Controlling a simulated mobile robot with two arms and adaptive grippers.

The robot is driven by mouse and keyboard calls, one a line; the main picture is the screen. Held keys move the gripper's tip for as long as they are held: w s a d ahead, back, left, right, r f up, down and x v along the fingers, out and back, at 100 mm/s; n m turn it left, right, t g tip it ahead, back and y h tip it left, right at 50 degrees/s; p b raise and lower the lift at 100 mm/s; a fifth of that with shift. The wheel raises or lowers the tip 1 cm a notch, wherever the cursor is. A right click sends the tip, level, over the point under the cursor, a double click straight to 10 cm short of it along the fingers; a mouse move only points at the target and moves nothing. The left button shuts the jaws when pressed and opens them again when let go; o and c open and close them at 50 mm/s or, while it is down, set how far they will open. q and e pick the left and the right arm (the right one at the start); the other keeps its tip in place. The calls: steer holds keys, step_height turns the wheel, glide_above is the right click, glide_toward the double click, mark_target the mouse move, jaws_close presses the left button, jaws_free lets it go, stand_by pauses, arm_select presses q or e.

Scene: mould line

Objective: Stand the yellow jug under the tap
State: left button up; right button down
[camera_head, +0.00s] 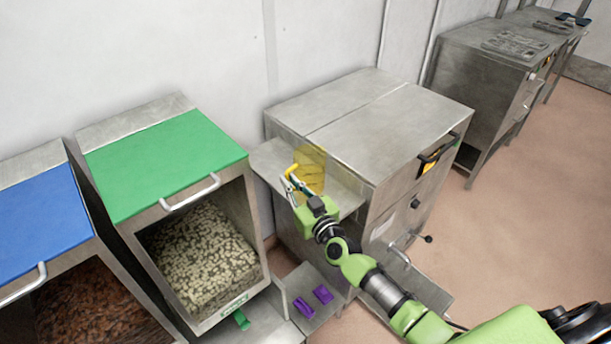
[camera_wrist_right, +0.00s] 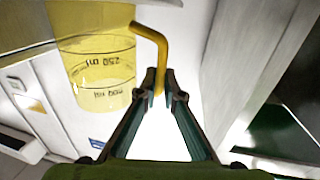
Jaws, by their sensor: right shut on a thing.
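The yellow see-through jug (camera_head: 312,168) is at the left side of the steel cabinet, over a low metal ledge. I cannot tell whether it touches the ledge. My right gripper (camera_head: 289,183) is shut on the jug's yellow handle. In the right wrist view the jug (camera_wrist_right: 100,75), with its "250 ml" marking, is left of the fingers (camera_wrist_right: 160,82), and the handle runs down between their tips. A metal fitting with a black knob (camera_head: 428,239) on the cabinet's front may be the tap; it is small and unclear. My left gripper is out of view.
The steel cabinet (camera_head: 385,115) has a black-handled drawer and a low metal tray (camera_head: 428,292) at its front. Green-lidded (camera_head: 160,155) and blue-lidded (camera_head: 40,215) bins stand left. Purple pieces (camera_head: 322,294) lie on a low shelf. Floor at right is clear.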

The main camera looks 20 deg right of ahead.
mark_target(289, 172)
steer(key=shift+r+p, duration=0.35)
steer(key=shift+r, duration=0.3)
steer(key=r+p, duration=0.1)
steer(key=r, duration=0.1)
steer(key=shift+s+a+r+p, duration=0.1)
steer(key=shift+s+r+p, duration=0.1)
steer(key=shift+r+p, duration=0.2)
steer(key=s+a+r, duration=0.3)
steer(key=s+r, duration=0.6)
steer(key=s, duration=0.4)
steer(key=s+d+f+h+b, duration=0.1)
steer(key=s, duration=0.7)
steer(key=s+d+f+m+h+b, duration=0.1)
steer(key=s+f+b, duration=0.1)
steer(key=s, duration=0.7)
steer(key=shift+m+h, duration=0.3)
steer(key=shift+h, duration=0.1)
steer(key=shift+w, duration=0.15)
